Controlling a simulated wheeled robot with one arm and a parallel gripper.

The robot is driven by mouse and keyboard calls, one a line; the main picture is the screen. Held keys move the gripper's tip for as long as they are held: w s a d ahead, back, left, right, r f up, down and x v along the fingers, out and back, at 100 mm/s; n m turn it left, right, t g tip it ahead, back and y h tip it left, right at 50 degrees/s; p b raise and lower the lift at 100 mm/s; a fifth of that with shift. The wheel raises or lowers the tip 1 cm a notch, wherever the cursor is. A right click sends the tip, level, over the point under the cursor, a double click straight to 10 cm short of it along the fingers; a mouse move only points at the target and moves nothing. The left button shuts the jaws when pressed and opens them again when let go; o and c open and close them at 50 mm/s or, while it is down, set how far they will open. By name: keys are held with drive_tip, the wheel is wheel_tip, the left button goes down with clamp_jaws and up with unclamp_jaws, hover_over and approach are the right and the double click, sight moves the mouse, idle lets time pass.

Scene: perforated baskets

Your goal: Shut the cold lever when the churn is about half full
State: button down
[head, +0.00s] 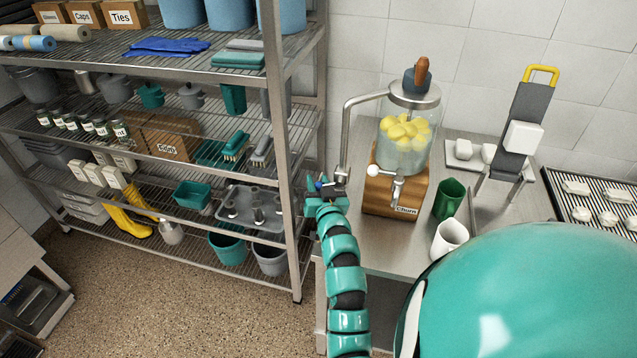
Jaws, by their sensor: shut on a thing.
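The churn (402,158) is a clear jar on a wooden base labelled "Churn" (397,195), with a small tap at its front. Yellow lumps (404,128) sit in the upper middle of the jar, above a pale, clear-looking content; the exact liquid level is hard to tell. A metal spout (352,112) rises left of the churn and bends over to its top. At the spout's foot a small blue-marked lever (318,185) shows. My gripper (327,190) is there, shut on that lever; its fingers are small and partly hidden.
A grey slanted stand with a yellow handle (541,75) and a tray of white pieces (595,200) are farther right. A loaded wire rack (270,120) stands close left of my arm.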

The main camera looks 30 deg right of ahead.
drive_tip(key=shift+r+b, duration=0.2)
drive_tip(key=shift+b, duration=0.1)
drive_tip(key=shift+w+a+r+m+t+h+b, duration=0.1)
drive_tip(key=shift+r+m+t+h+b, duration=0.4)
drive_tip(key=shift+m+b, duration=0.55)
drive_tip(key=shift+w+d+r+m+t+h+b, duration=0.15)
drive_tip(key=shift+r+m+b, duration=0.6)
drive_tip(key=shift+b, duration=0.55)
drive_tip(key=shift+s+a+r+m+t+h+b, duration=0.15)
drive_tip(key=shift+r+m+t+h+b, duration=0.3)
drive_tip(key=shift+m+b, duration=0.6)
drive_tip(key=shift+w+r, duration=0.1)
drive_tip(key=c, duration=1.1)
unclamp_jaws()
drive_tip(key=shift+f, duration=0.35)
drive_tip(key=shift+a, duration=0.1)
